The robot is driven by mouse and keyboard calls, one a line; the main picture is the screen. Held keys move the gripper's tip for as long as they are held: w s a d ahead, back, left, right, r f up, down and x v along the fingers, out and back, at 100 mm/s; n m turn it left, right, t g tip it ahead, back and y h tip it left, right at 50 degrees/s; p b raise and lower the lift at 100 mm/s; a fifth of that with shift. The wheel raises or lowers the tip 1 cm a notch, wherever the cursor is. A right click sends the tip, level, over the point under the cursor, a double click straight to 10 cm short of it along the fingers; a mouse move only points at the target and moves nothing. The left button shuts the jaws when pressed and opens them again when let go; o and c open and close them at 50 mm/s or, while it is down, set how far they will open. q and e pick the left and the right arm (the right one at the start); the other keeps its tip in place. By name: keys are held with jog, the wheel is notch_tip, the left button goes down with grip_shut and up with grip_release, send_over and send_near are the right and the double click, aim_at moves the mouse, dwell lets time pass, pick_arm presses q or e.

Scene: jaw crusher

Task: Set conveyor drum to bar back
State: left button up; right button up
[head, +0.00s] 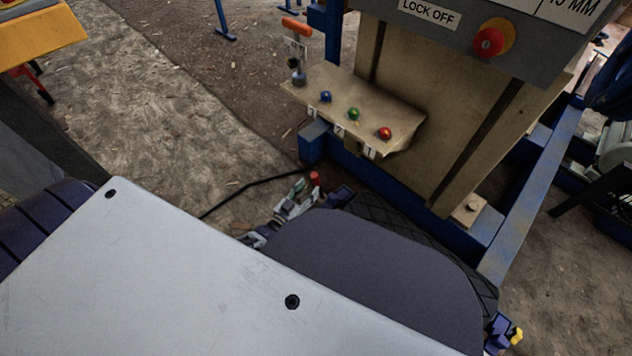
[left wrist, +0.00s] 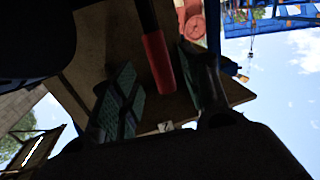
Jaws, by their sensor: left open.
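A bar with a red grip (left wrist: 158,62) hangs between the two dark finger pads of my left gripper (left wrist: 163,95) in the left wrist view. The gripper is open, with a gap visible on both sides of the grip. In the head view, my left gripper (head: 312,196) is low beside the machine's blue frame, partly hidden by my arm. A red end (head: 315,178) shows there, probably the same bar. I cannot identify the conveyor drum or read the bar's set position.
A tan shelf (head: 340,92) carries blue, green and red knobs with number tags. An orange-handled lever (head: 297,27) stands at its left end. Above is a grey panel with a red button (head: 488,41). Blue frame beams (head: 540,190) border the right. Open ground lies left.

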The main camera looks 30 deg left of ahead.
aim_at(314, 182)
pick_arm(q)
jog(key=shift+w+d+b, duration=0.25)
jog(key=shift+w+b, duration=0.2)
jog(key=shift+w, duration=1)
jog(key=shift+w+d+b, duration=0.2)
jog(key=shift+w+b, duration=0.25)
jog(key=shift+w, duration=1)
jog(key=shift+c, duration=0.5)
grip_shut()
